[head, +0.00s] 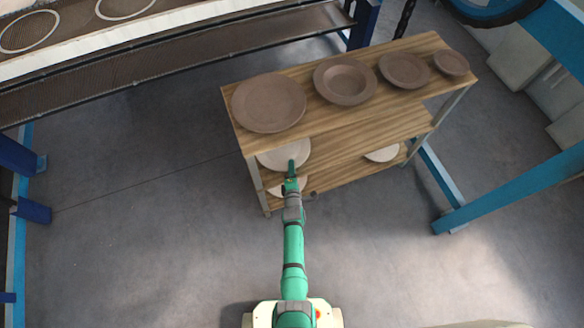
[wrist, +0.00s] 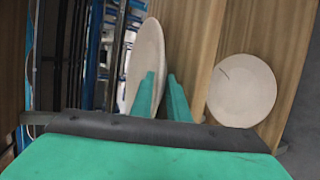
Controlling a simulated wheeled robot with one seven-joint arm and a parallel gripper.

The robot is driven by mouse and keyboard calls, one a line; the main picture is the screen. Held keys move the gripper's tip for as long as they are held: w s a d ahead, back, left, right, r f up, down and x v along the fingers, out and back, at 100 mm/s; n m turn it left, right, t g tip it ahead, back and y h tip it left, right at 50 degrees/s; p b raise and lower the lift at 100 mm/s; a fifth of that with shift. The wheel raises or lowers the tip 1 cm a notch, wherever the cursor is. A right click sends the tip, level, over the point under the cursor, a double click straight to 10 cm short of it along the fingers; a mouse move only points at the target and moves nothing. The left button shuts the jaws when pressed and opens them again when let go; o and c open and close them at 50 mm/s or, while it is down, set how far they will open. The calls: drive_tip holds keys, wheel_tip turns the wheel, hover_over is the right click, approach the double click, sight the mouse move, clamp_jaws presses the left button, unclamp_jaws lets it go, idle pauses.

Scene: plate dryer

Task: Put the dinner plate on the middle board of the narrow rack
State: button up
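The narrow rack (head: 352,131) is wooden, with a top, a middle and a lower board. The pale dinner plate (head: 275,158) is at the left end of the rack, under the top board and at the middle board's level. In the wrist view the plate (wrist: 148,45) shows at a slant beside the middle board (wrist: 193,35). My gripper (wrist: 162,75) has one green finger on each side of the plate's near rim and appears shut on it. My gripper (head: 292,164) reaches in from the rack's front. I cannot tell whether the plate touches the board.
A pale plate (wrist: 242,92) lies on the lower board; a smaller one (head: 382,154) is farther right. Brown dishes (head: 268,103) stand in a row on the top board. A long dryer (head: 150,65) stands behind. Blue posts (head: 520,185) are at right. Floor in front is clear.

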drive_tip(key=shift+r, duration=0.2)
drive_tip(key=s+r+m, duration=0.3)
drive_tip(key=s+r, duration=0.2)
drive_tip(key=s, duration=0.7)
drive_tip(key=s+r+m, duration=0.2)
drive_tip(key=s+r, duration=0.3)
drive_tip(key=s, duration=0.7)
drive_tip(key=s+a+r+m, duration=0.1)
drive_tip(key=s+r+m, duration=0.3)
drive_tip(key=s+r, duration=0.2)
drive_tip(key=s+a+r+m+t, duration=0.1)
drive_tip(key=s+r+m, duration=0.4)
drive_tip(key=r, duration=0.6)
drive_tip(key=s+r+m, duration=0.5)
drive_tip(key=s+r, duration=0.1)
drive_tip(key=r, duration=0.3)
drive_tip(key=shift+s+a, duration=0.3)
drive_tip(key=shift+a, duration=0.1)
drive_tip(key=shift+w, duration=0.1)
